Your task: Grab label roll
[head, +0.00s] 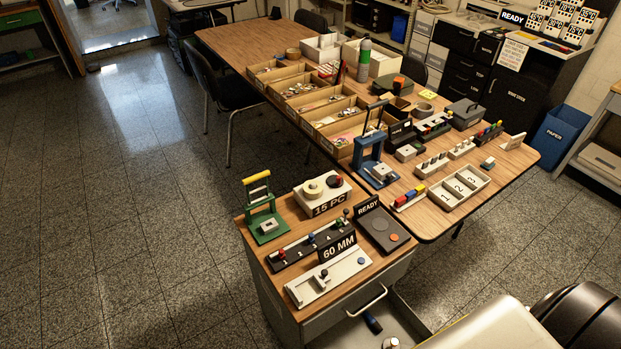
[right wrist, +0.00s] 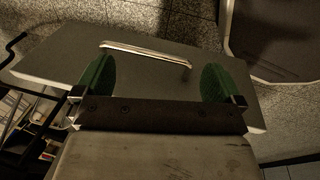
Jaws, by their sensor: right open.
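A tan ring-shaped roll (head: 293,53) lies at the far end of the long table, near the open wooden bins. A small pale round item (head: 391,342) is low in the cart, partly cut off. My right gripper (right wrist: 158,83) shows in the right wrist view, with green finger pads wide apart and nothing between them. It faces a grey panel with a metal handle (right wrist: 147,54). My left gripper is out of view.
The cart top (head: 282,283) also carries a green press (head: 264,215), a slotted black rail, a "60 MM" gauge (head: 328,275) and a dark "READY" tray (head: 384,230). The long table behind holds bins, a blue press and a numbered tray (head: 460,187). The floor at left is clear.

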